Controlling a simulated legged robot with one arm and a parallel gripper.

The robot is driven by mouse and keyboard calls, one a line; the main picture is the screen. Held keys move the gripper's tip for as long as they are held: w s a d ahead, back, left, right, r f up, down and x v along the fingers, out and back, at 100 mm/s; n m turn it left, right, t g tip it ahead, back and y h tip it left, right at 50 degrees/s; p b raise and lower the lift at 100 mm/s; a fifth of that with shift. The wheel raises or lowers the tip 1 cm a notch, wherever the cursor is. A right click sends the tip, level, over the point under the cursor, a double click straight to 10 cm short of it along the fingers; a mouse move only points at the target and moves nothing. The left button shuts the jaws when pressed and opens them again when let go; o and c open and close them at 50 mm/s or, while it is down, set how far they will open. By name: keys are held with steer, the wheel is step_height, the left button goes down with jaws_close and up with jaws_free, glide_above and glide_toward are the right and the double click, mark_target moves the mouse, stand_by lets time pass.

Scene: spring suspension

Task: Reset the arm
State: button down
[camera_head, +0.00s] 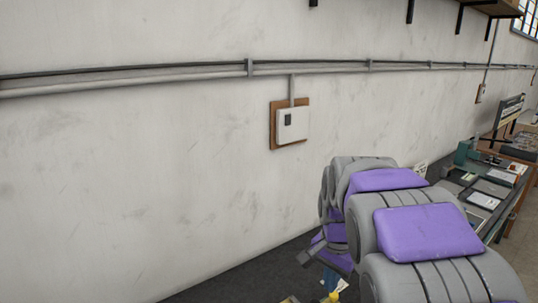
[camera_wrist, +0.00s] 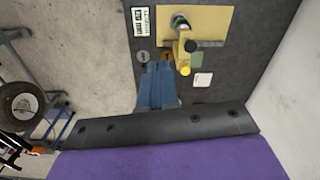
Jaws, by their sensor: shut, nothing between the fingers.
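My gripper (camera_wrist: 158,68) reaches down in the wrist view from under a dark plate of my wrist. Its blue fingers are together, with nothing between them. In the head view my grey and purple arm is folded at the lower right, and a small blue part of the gripper (camera_head: 328,279) shows below the wrist. A yellow lever-like part (camera_wrist: 184,52) with a green top and dark knob stands just right of the fingertips in the wrist view, and I cannot tell whether they touch. A yellow board (camera_wrist: 220,24) lies behind it. No spring is clearly visible.
The dark bench top (camera_head: 222,285) runs along a white wall (camera_head: 130,180) with a switch box (camera_head: 292,124) and conduit. Panels and devices (camera_head: 484,200) crowd the bench at right. A wheel (camera_wrist: 20,108) is on the left in the wrist view. A white card (camera_wrist: 202,79) lies near the lever.

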steer(key=s+f+n+g+b, duration=0.1)
steer(key=s+f+n+b, duration=0.2)
steer(key=s, duration=1.2)
steer(key=s+f+n+g+b, duration=0.1)
steer(key=s+f+n+b, duration=0.2)
steer(key=s+f+n, duration=0.3)
steer(key=s+f, duration=0.4)
steer(key=s, duration=0.5)
steer(key=shift+s+a+b, duration=0.25)
steer(key=shift+a+b, duration=0.1)
steer(key=shift+b, duration=0.05)
steer(key=shift+d, duration=0.1)
